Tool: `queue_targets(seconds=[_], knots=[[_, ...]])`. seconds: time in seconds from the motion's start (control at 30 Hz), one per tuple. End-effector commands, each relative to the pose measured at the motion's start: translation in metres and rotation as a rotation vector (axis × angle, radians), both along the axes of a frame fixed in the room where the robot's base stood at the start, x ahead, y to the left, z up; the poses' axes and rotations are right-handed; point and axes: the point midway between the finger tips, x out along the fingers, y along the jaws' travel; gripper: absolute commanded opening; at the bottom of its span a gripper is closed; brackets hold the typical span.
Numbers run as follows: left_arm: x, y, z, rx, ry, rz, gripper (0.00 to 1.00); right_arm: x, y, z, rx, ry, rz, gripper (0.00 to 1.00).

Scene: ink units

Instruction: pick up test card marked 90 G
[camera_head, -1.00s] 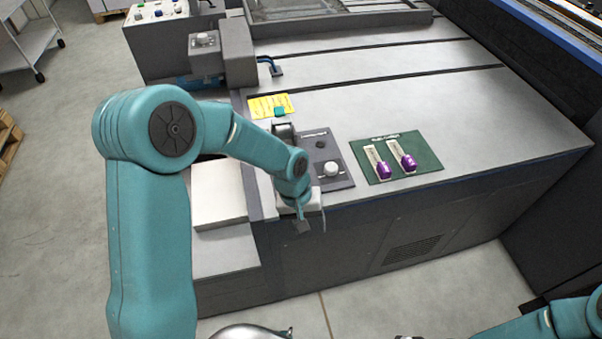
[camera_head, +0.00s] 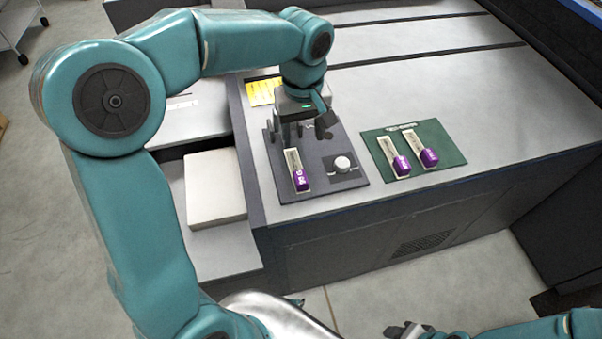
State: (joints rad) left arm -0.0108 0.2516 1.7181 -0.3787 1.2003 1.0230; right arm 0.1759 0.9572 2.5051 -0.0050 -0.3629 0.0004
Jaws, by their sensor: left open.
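A white test card with a purple end (camera_head: 297,170) lies on the left part of a dark grey panel (camera_head: 312,188). Two similar cards, a left one (camera_head: 394,157) and a right one (camera_head: 420,150), lie side by side on a green mat (camera_head: 446,165). The print on the purple ends is too small to read surely. My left gripper (camera_head: 305,128) is open and empty over the back of the grey panel, behind the card there. My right gripper (camera_head: 408,330) is partly in view at the bottom edge, and its jaws are unclear.
A yellow sheet (camera_head: 262,92) lies behind, partly hidden by my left arm. A white block (camera_head: 215,188) stands at the left. The bench top (camera_head: 480,90) is clear right of the mat.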

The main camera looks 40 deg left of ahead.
Motion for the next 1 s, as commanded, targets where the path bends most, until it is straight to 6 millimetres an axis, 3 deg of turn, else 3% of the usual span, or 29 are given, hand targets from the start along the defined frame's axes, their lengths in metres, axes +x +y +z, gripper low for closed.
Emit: queue_targets(seconds=[0.3,0.57,0.83,1.0], knots=[[-0.004,-0.002,-0.076,-0.002,0.007,-0.001,0.62,0.000,0.000,-0.005,0.000,0.000,0.000,0.43],[-0.002,-0.002,-0.100,-0.002,0.002,-0.002,0.62,0.000,0.000,-0.005,0.000,0.000,0.000,0.43],[-0.004,0.007,-0.140,-0.001,0.005,-0.005,0.62,0.000,0.000,-0.002,0.000,0.000,0.000,0.43],[-0.002,0.008,-0.150,-0.002,0.001,-0.004,0.62,0.000,0.000,-0.002,0.000,0.000,0.000,0.43]])
